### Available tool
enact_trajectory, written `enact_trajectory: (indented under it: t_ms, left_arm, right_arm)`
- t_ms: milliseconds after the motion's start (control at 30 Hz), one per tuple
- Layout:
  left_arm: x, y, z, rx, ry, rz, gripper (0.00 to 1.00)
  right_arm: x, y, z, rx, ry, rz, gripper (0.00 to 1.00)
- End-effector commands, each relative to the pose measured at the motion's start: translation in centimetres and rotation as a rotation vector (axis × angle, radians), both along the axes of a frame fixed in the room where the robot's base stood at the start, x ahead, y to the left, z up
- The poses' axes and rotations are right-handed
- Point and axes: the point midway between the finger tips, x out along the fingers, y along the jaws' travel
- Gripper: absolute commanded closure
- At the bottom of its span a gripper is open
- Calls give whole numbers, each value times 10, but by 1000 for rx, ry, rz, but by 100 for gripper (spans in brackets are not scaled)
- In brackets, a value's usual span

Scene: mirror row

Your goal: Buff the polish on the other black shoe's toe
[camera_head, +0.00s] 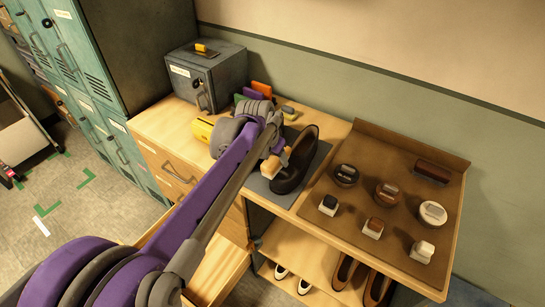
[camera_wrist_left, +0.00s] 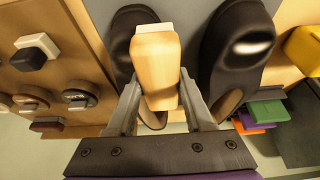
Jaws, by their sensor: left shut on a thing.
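My left gripper (camera_head: 276,156) is shut on a wooden-handled brush (camera_wrist_left: 157,70) with a pale end (camera_wrist_left: 154,28); the brush shows in the head view too (camera_head: 266,174). One black shoe (camera_head: 297,165) stands on a grey mat (camera_head: 262,188), just right of the gripper; in the wrist view it is at the left (camera_wrist_left: 122,50), partly behind the brush, its toe dull. The other black shoe (camera_wrist_left: 238,50), at the right of the wrist view, has a bright shine on its toe; my arm hides it in the head view. I cannot tell whether the brush touches a shoe.
A brown board (camera_head: 330,226) with polish tins (camera_head: 346,175), capped blocks and a dark brush (camera_head: 432,171) lies to the right. A grey metal box (camera_head: 206,78) and coloured blocks (camera_head: 258,90) stand behind. More shoes (camera_head: 343,270) sit on the shelf below.

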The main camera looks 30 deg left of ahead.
Motion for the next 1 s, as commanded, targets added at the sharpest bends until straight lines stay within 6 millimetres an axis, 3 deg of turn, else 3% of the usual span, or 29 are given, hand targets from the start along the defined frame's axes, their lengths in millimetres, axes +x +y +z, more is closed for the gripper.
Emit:
enact_trajectory:
  t_ms: [233,533,1000]
  left_arm:
    - [0,-23,-1,0,-1,-3,100]
    - [-1,-34,-2,0,0,-2,100]
    - [-1,-70,0,-1,-1,0,100]
  right_arm:
    - [0,0,1,0,0,0,55]
    - [0,0,1,0,-1,0,55]
    - [1,0,5,0,-2,0,55]
